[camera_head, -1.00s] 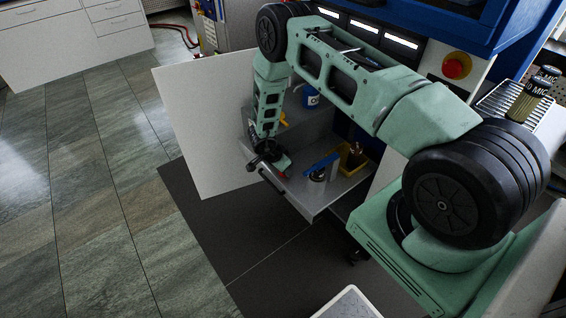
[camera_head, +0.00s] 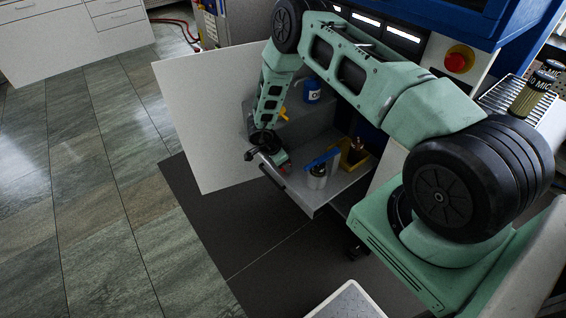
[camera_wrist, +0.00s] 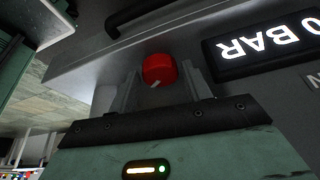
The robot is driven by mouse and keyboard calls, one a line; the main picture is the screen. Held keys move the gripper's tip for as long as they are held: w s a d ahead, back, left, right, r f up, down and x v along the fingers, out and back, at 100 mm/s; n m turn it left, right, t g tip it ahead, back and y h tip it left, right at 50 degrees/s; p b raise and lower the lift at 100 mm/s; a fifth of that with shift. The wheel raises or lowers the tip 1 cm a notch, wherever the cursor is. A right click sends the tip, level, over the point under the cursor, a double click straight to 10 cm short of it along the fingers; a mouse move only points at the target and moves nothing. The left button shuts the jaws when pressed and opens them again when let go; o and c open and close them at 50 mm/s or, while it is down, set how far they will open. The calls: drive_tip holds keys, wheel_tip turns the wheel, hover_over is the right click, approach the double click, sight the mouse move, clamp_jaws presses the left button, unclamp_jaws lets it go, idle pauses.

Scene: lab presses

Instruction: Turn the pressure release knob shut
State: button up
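The red knob (camera_wrist: 158,70) with a white pointer mark shows in the wrist view, on a grey metal face. My gripper (camera_wrist: 161,78) is open, with one finger to the left of the knob and one to the right. The knob appears in the gap near the fingertips, with no clear contact. The pointer slants toward the lower left. In the head view my gripper end (camera_head: 268,150) is low by the front of an open shelf, and the knob cannot be made out for certain there.
A lit BAR display (camera_wrist: 262,45) is right of the knob, and a dark bar handle (camera_wrist: 140,14) is above. In the head view a pulled-out grey shelf (camera_head: 318,192) holds a blue-handled tool and a yellow bin. An open white door panel (camera_head: 200,120) stands left.

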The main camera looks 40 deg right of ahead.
drive_tip(key=shift+o, duration=0.5)
drive_tip(key=shift+a+r, duration=0.1)
drive_tip(key=shift+r, duration=0.2)
drive_tip(key=v, duration=1.6)
drive_tip(key=shift+a+r, duration=0.2)
drive_tip(key=shift+r, duration=0.15)
drive_tip(key=shift+w, duration=0.2)
